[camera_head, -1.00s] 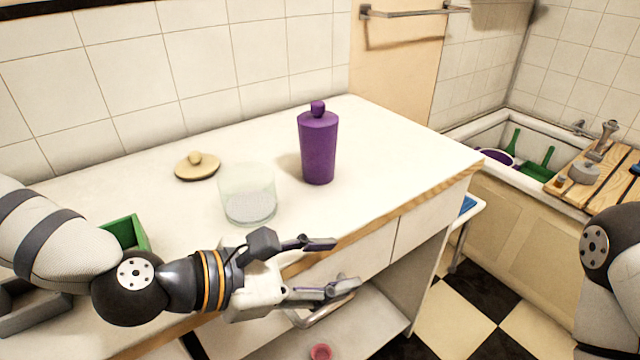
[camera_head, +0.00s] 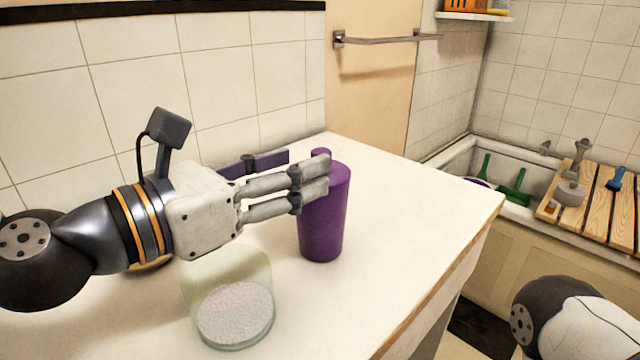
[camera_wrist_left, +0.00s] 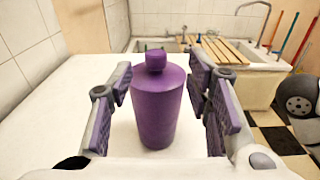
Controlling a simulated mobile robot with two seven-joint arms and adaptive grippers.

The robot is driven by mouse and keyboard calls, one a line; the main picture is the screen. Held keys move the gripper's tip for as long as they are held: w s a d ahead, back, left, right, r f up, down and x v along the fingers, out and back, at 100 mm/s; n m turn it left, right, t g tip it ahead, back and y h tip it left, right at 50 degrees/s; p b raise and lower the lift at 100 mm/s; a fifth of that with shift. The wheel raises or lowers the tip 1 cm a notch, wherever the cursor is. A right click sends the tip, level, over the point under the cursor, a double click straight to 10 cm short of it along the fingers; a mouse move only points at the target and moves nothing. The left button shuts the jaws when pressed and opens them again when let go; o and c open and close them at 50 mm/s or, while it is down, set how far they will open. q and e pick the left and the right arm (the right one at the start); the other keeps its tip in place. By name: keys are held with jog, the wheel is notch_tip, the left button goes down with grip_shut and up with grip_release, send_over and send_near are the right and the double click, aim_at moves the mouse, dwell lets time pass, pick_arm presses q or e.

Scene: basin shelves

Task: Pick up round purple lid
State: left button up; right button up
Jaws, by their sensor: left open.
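A purple container (camera_head: 322,228) stands upright on the white counter. Its round purple lid (camera_head: 341,171) has a small knob on top and is partly hidden by my gripper fingers in the head view. The left wrist view shows the lid (camera_wrist_left: 158,78) sitting on the container, with its knob (camera_wrist_left: 155,60) up. My left gripper (camera_head: 306,166) is open and level at about lid height. In the left wrist view its fingers (camera_wrist_left: 160,72) are spread on either side of the container, with visible gaps. My right gripper is out of view.
A clear glass jar (camera_head: 236,280) stands on the counter below my left gripper. A tan round lid (camera_head: 150,264) lies mostly hidden behind my left wrist. The tiled wall (camera_head: 130,80) is close behind. The counter right of the container is bare.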

aim_at(322, 151)
pick_arm(q)
jog(key=x, duration=0.5)
jog(key=shift+w+d+r, duration=0.15)
jog(key=shift+w, duration=0.3)
jog(key=c, duration=1)
